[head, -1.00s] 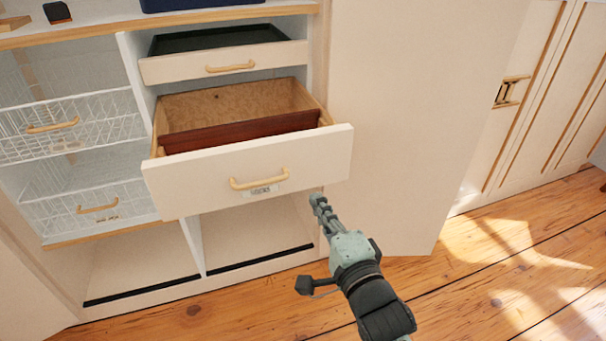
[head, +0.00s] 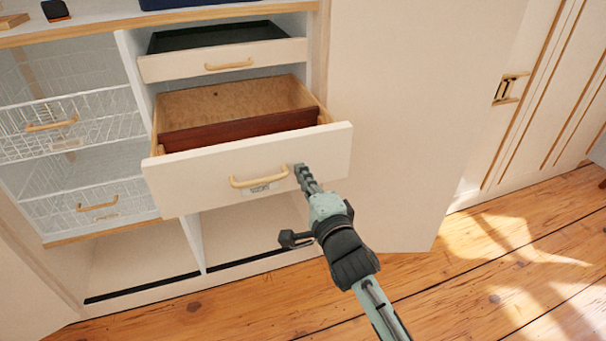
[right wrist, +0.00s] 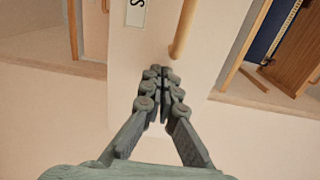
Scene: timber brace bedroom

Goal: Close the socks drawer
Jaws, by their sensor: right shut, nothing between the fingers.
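The socks drawer (head: 215,190) is pulled well out of the cabinet, with a white front, a tan bar handle (head: 259,178) and a small label below it. Its wooden inside shows a dark red-brown divider (head: 240,130). My right gripper (head: 299,170) is shut and empty, its fingertips at the drawer front just right of the handle. In the right wrist view the shut fingertips (right wrist: 158,72) point at the white front beside the handle (right wrist: 184,30); whether they touch it I cannot tell. Part of the label (right wrist: 136,12) shows there too. My left gripper is not in view.
A shallow drawer (head: 225,62) above is partly out. Wire baskets (head: 75,125) fill the left bay. An open white door (head: 410,120) stands right of the drawer. The wooden floor (head: 480,280) at lower right is clear.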

